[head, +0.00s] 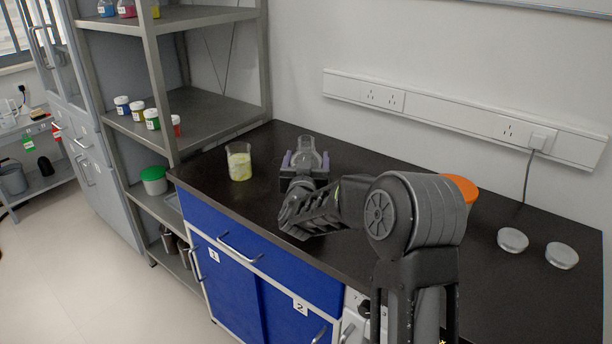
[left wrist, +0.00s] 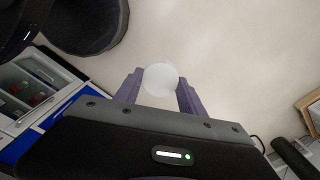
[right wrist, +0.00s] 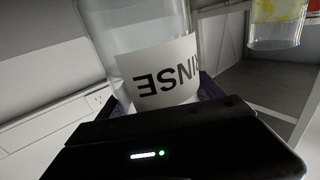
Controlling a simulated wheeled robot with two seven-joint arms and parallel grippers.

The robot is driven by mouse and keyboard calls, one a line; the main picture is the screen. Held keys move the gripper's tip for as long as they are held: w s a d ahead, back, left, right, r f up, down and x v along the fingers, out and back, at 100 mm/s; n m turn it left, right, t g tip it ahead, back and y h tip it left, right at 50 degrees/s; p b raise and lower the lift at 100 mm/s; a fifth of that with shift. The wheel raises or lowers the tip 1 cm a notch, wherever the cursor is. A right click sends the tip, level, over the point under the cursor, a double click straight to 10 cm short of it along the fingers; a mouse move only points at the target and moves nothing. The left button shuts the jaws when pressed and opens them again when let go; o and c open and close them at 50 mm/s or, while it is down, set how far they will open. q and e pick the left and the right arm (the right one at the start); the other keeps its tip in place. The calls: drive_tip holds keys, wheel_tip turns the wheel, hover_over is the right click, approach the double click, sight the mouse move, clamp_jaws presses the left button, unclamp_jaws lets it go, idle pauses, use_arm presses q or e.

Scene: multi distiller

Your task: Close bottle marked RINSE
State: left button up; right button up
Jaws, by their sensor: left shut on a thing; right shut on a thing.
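The bottle marked RINSE (right wrist: 165,75) is clear, with a white label in black letters, and fills the middle of the right wrist view. In the head view the bottle (head: 308,146) is at the back of the dark counter. My right gripper (head: 304,163) is shut around it. My left gripper (left wrist: 158,88) is shut on a small round white cap or stopper (left wrist: 160,79) between its purple fingers. The left gripper is outside the head view. The bottle's mouth is not clear to see.
A glass beaker with yellow contents (head: 239,162) stands left of the bottle. An orange lid (head: 461,187) shows behind my right arm. Two round pale discs (head: 513,239) lie at the right of the counter (head: 500,290). A shelf with small jars (head: 152,119) stands left.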

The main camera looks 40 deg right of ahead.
drive_tip(key=c, duration=0.5)
use_arm(q)
drive_tip(key=shift+r+p, duration=0.55)
use_arm(e)
wheel_tip(320, 180, up, 10)
drive_tip(key=shift+r, duration=0.15)
idle(0.6)
